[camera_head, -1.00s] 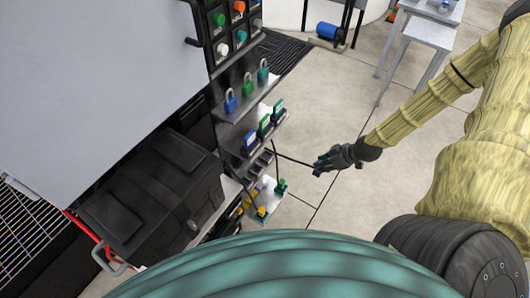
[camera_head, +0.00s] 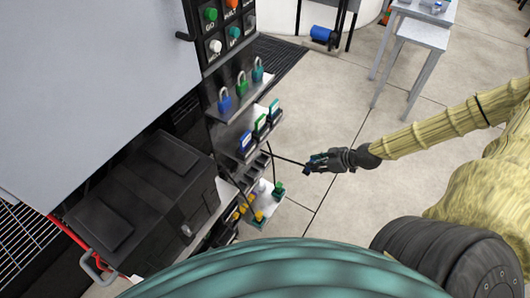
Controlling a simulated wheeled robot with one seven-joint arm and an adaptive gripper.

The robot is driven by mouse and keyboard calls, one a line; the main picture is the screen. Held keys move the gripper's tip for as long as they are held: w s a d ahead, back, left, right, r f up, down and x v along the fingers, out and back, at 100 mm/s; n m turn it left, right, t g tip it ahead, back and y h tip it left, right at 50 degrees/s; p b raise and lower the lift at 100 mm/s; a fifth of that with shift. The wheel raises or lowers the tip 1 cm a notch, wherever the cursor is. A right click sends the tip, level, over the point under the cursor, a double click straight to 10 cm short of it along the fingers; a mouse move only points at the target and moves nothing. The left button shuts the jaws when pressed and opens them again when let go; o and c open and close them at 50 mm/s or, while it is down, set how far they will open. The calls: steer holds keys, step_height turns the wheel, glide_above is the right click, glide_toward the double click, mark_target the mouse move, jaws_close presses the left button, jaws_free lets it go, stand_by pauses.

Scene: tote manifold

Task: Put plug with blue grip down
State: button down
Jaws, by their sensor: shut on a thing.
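My gripper (camera_head: 318,161), at the end of the arm reaching in from the right, is shut on the plug with the blue grip (camera_head: 313,164). The plug is small and mostly covered by the dark fingers. It is held in the air over the floor, right of the dark rack. A black cable (camera_head: 288,159) runs from the plug leftward to the rack. A slotted dark holder (camera_head: 255,165) is on the rack near the cable's left end.
A low tray (camera_head: 268,215) at the rack's foot holds green and yellow-gripped pieces. Shelves above hold padlocks (camera_head: 241,83) and colored blocks (camera_head: 260,125). A black case (camera_head: 150,200) stands left. Floor to the right is clear up to a grey table (camera_head: 422,35).

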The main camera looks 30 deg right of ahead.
steer(key=shift+w+a+f+t+y+b, duration=0.15)
steer(key=shift+w+a+f+t+b, duration=0.15)
steer(key=shift+b, duration=0.35)
steer(key=shift+w+a+f+t+y+b, duration=0.15)
steer(key=shift+w+t+b, duration=0.2)
steer(key=shift+b, duration=0.25)
steer(key=shift+w+a+f+b, duration=0.1)
steer(key=shift+w+b, duration=0.2)
steer(key=shift+b, duration=0.2)
steer(key=w+a+f+g+b, duration=0.1)
steer(key=w+a+f+b, duration=0.1)
steer(key=w+a+b, duration=0.3)
steer(key=w+a+f+g+h+b, duration=0.1)
steer(key=w+a+b, duration=0.4)
steer(key=w, duration=0.7)
steer(key=shift+w+a+f+g+h, duration=0.15)
steer(key=shift+w+f+g+h, duration=0.25)
steer(key=shift+f, duration=0.4)
steer(key=shift+a+p, duration=0.1)
steer(key=shift+p, duration=0.2)
steer(key=shift+w+f+b, duration=0.1)
steer(key=shift+f+b, duration=0.5)
steer(key=shift+f, duration=0.35)
